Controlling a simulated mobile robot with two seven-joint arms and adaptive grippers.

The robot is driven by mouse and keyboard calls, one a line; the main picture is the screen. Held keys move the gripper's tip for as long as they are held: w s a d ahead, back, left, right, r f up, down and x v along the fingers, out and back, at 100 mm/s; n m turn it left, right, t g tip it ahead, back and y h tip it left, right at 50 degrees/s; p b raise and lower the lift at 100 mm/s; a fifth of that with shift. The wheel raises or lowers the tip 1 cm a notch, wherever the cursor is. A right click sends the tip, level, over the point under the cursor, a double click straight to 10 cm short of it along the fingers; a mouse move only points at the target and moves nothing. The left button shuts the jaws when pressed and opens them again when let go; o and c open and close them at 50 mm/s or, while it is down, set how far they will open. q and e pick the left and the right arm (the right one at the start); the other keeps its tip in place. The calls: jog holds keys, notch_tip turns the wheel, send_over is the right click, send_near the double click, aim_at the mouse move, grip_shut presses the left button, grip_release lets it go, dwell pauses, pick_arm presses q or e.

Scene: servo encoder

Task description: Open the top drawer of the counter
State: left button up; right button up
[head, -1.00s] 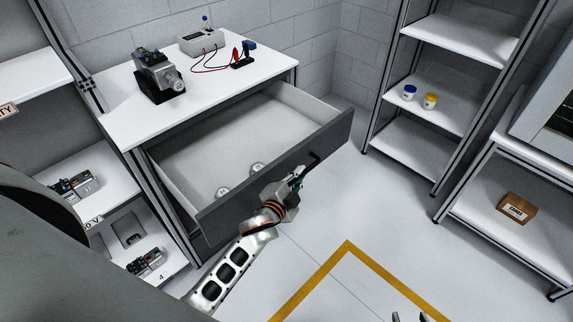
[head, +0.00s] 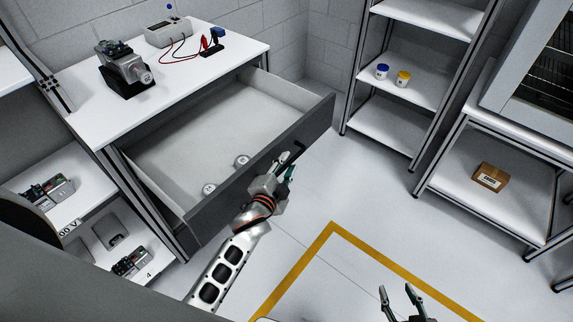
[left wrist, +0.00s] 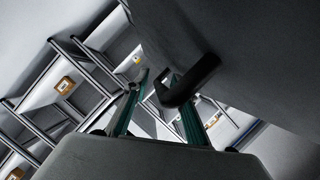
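The counter (head: 215,62) stands at the left in the head view. Its top drawer (head: 314,118) is pulled far out, and its pale inside shows two small round objects. My left gripper (head: 284,168) is at the black handle (head: 291,154) on the drawer's dark front. In the left wrist view, my left gripper's (left wrist: 153,88) two green-lined fingers are apart. The handle (left wrist: 192,82) crosses in front of one finger, close to the gap; firm contact cannot be told. My right gripper (head: 401,294) is open and empty at the bottom of the head view, above the floor.
A motor-like device (head: 124,70) and a grey meter box (head: 168,33) with leads stand on the counter. Shelves at the right hold a blue-lidded jar (head: 382,71), a yellow-lidded jar (head: 403,78) and a cardboard box (head: 490,177). The floor (head: 370,190) between is clear.

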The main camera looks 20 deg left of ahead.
pick_arm(q)
jog(key=v, duration=1.2)
dwell(0.4)
jog(key=s+a+f+n+g+h, duration=0.2)
jog(key=s+f+n+g, duration=0.2)
jog(key=s+f, duration=0.9)
jog(key=n, duration=0.3)
jog(key=shift+s+n+g, duration=0.2)
jog(key=shift+n+g, duration=0.2)
jog(key=shift+a, duration=0.2)
